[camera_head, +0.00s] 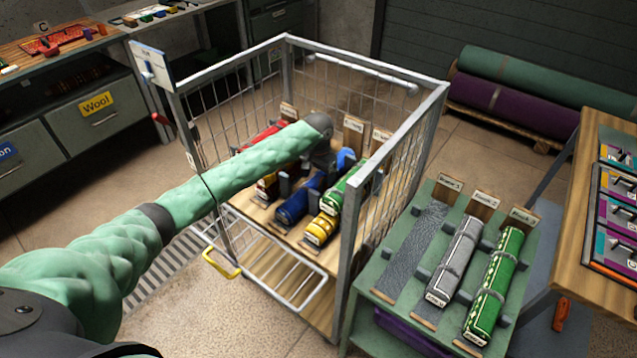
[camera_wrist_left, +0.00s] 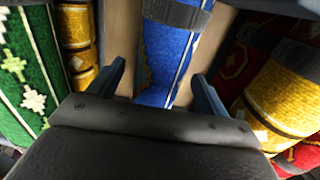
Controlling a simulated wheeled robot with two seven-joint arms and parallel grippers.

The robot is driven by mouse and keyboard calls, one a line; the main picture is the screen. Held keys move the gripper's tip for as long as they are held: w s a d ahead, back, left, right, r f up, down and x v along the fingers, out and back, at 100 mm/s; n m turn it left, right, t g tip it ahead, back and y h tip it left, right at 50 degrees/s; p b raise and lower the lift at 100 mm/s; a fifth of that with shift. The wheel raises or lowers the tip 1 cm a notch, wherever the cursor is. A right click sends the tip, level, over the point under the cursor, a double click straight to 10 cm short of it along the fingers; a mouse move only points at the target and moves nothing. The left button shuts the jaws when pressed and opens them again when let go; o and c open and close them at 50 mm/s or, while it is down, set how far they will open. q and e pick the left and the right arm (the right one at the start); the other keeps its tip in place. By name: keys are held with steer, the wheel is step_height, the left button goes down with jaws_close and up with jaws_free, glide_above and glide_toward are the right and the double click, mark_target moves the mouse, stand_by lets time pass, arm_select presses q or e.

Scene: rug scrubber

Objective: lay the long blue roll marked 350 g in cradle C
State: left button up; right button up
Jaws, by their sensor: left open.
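My left arm reaches into the wire cage cart (camera_head: 297,44), and its gripper (camera_head: 327,158) is low among the rolls. In the left wrist view the left gripper (camera_wrist_left: 160,88) is open, one finger on each side of a blue roll (camera_wrist_left: 168,50) with a pale stripe and a dark strap. I cannot tell whether the fingers touch it. In the head view blue shows in front of the gripper (camera_head: 298,204) and behind it (camera_head: 345,159); the arm hides how these join. No 350 g mark is readable. A small sign C (camera_head: 42,27) stands on the far left bench; its cradle is unclear. My right gripper is not in view.
Green roll (camera_head: 335,198) and yellow roll (camera_head: 320,229) lie right of the blue; red and yellow rolls lie left. The cart's posts and mesh surround the arm. A green rack (camera_head: 400,262) with grey and green rolls stands right. Open floor lies in front.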

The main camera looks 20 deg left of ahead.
mark_target(318, 177)
arm_select(q)
step_height(318, 177, up, 10)
steer(key=shift+f+b, duration=0.25)
steer(key=shift+b, duration=0.65)
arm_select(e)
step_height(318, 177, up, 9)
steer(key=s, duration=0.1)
